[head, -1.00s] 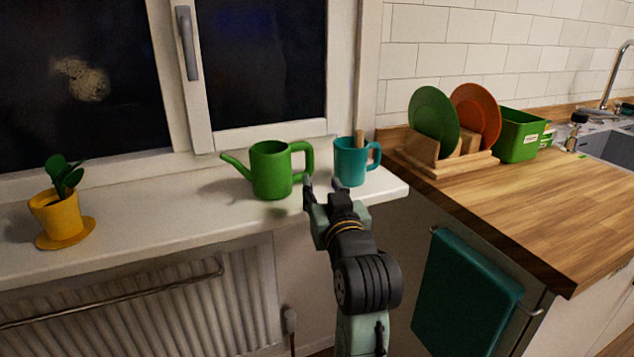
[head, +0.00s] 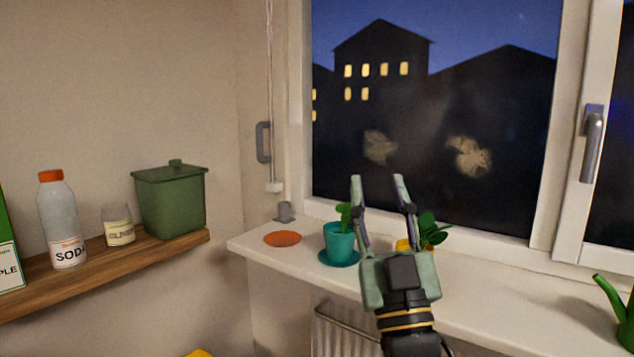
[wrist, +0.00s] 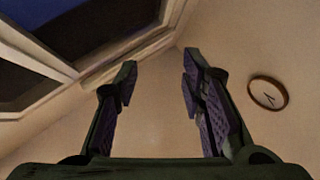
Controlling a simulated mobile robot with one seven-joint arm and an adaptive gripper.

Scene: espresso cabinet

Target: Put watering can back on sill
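The green watering can (head: 622,325) stands on the white window sill (head: 485,308) at the right edge of the head view. Only its spout and part of its body show; the rest is cut off by the frame. My gripper (head: 379,180) is raised in front of the window, well left of the can, with its fingers pointing up. The fingers are apart with nothing between them. The wrist view also shows the open, empty gripper (wrist: 155,75) against the wall and window frame.
On the sill stand a teal pot (head: 340,243) with a plant, an orange saucer (head: 283,239) and a yellow potted plant (head: 432,232) partly behind my gripper. A shelf (head: 110,262) at left holds a soda bottle (head: 60,220) and a green bin (head: 172,203). A radiator (head: 335,335) is below.

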